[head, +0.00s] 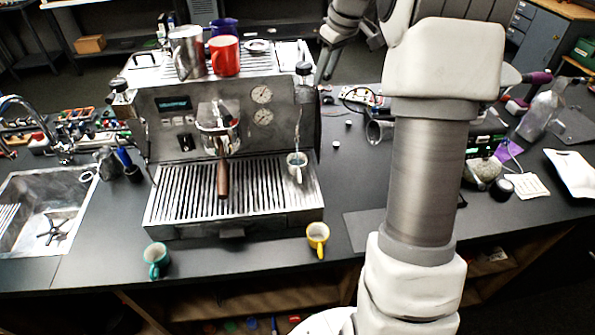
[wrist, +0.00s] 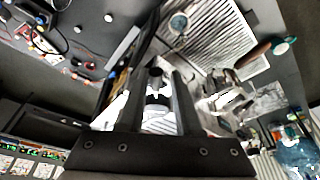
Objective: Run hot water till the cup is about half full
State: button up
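The espresso machine (head: 180,148) stands on the dark counter. A pale cup (head: 297,160) sits upright on the right end of its drip tray, below the slim steel spout. A thin pale line runs down to the cup; I cannot tell tube from water. The cup also shows in the wrist view (wrist: 178,22), its fill level unclear. A black knob (head: 303,69) tops the spout side. My gripper (wrist: 160,102) has one finger on each side of the black knob (wrist: 156,78); whether they touch it is unclear.
A teal cup (head: 156,259) and a yellow cup (head: 317,239) stand at the counter's front. A steel pitcher (head: 187,52) and red mug (head: 224,56) stand on the machine. A wooden-handled portafilter (head: 222,175) juts forward. A sink (head: 45,210) lies left.

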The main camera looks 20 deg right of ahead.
jog(key=a+m, duration=0.1)
jog(key=m, duration=0.1)
jog(key=a+m+h, duration=0.1)
jog(key=a+m, duration=0.1)
jog(key=m, duration=0.1)
jog(key=a+m+h, duration=0.1)
jog(key=m, duration=0.1)
jog(key=shift+s+a+m, duration=0.2)
jog(key=shift+s+m, duration=0.1)
dwell(0.6)
jog(key=o, duration=0.4)
notch_tip(320, 180, up, 7)
jog(key=p, duration=0.2)
dwell(0.6)
